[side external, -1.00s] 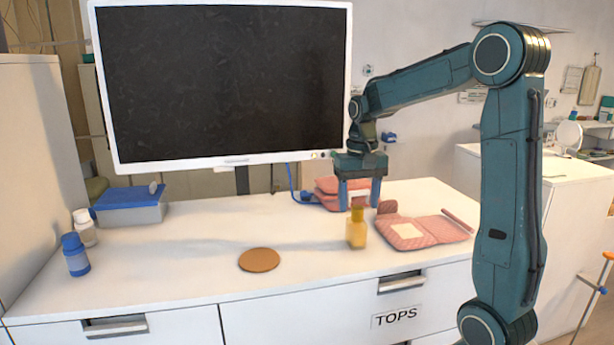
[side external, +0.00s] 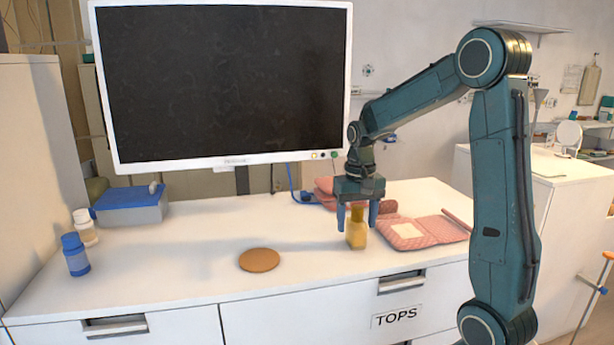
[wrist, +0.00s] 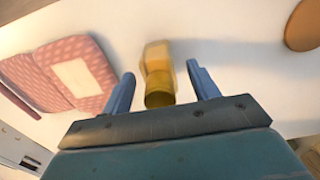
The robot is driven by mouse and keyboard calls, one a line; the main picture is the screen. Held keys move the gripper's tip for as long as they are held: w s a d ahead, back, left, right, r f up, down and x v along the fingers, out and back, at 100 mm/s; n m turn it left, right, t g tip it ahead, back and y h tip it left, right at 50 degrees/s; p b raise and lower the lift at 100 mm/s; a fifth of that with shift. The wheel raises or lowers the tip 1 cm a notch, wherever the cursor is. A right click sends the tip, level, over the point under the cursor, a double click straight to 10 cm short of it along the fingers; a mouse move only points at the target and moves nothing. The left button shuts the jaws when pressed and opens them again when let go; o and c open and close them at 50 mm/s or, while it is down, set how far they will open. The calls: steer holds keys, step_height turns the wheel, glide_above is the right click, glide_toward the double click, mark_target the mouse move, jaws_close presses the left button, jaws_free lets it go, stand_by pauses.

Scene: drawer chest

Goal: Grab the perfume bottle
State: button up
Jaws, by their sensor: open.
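The yellow perfume bottle (side external: 356,232) stands upright on the white chest top, left of the open pink notebook. My gripper (side external: 357,224) points down over it and is open. In the side view the two blue fingers stand on either side of the bottle's neck. In the wrist view the bottle (wrist: 158,72) shows between and just beyond the fingertips of my gripper (wrist: 160,75), with a gap on each side.
The open pink notebook (side external: 428,233) lies right of the bottle, and folded pink items (side external: 330,190) lie behind. A round cork coaster (side external: 259,260) lies to the left. A monitor (side external: 222,85) stands at the back. Blue-capped (side external: 75,255) and white-capped (side external: 85,228) bottles stand far left.

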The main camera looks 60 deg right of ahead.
steer(key=shift+c, duration=0.4)
steer(key=c, duration=1.2)
steer(key=shift+r, duration=0.15)
step_height(320, 180, up, 20)
steer(key=shift+f, duration=0.1)
